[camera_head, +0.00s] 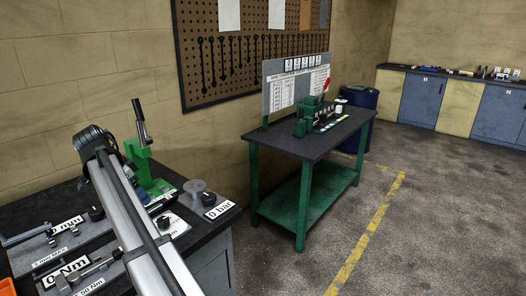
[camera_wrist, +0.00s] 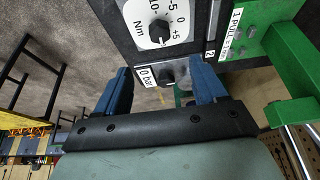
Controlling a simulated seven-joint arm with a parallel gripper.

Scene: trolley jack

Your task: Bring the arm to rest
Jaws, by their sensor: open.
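My gripper (camera_wrist: 161,90) shows in the wrist view with two blue fingers spread apart and nothing between them but the bench edge beyond. A dial plate marked Nm (camera_wrist: 160,22) with a black knob lies beyond the fingers. A "0 bar" label (camera_wrist: 148,77) shows between the fingertips; whether they touch anything there I cannot tell. A green lever device (camera_head: 139,155) stands on the near bench in the head view. Green metal parts also show at the right of the wrist view (camera_wrist: 262,32).
The near bench (camera_head: 222,232) holds labels, a "0 bar" sign (camera_head: 219,209), a round grey part (camera_head: 196,190) and cranked tools (camera_head: 90,273). A green-legged table (camera_head: 240,147) with a sign board stands beyond. A blue bin (camera_head: 358,97) is behind it. Floor at right is clear.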

